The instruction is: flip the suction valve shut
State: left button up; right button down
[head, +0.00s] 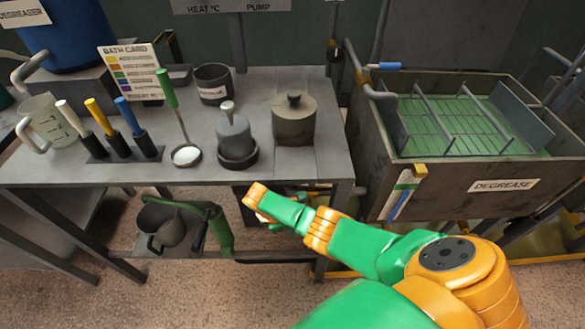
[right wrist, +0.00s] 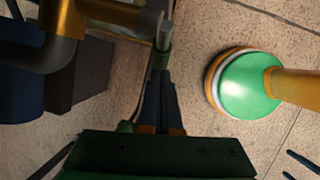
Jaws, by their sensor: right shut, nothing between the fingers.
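I cannot say for sure which part is the suction valve. A blue-handled lever (head: 384,66) sits on the pipework at the degrease tank's back left corner, well away from my right gripper. My right gripper (head: 264,217) is low in front of the bench's right front edge, mostly hidden behind its own wrist. In the right wrist view, its fingers (right wrist: 161,78) are shut with nothing between them. Their tips are close to a grey pipe end (right wrist: 152,24) on a brown fitting (right wrist: 100,18); I cannot tell whether they touch it. My left gripper is out of view.
The grey bench (head: 90,185) holds a bath card, colored-handle tools, a mug, a lidded pot (head: 294,124) and a ladle. The degrease tank (head: 455,190) stands right. Under the bench are a dark pan-like part (head: 165,222) and a green bent bar (head: 219,232).

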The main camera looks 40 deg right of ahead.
jog(key=shift+s+d+f+h+b, duration=0.2)
jog(key=shift+d+f+h+b, duration=0.1)
jog(key=shift+f+b, duration=0.4)
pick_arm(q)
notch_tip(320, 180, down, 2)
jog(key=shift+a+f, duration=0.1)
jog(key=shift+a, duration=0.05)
pick_arm(e)
jog(key=shift+s+d+f, duration=0.2)
jog(key=shift+f, duration=0.05)
jog(key=shift+s+d+f, duration=0.1)
jog(key=shift+d+f, duration=0.15)
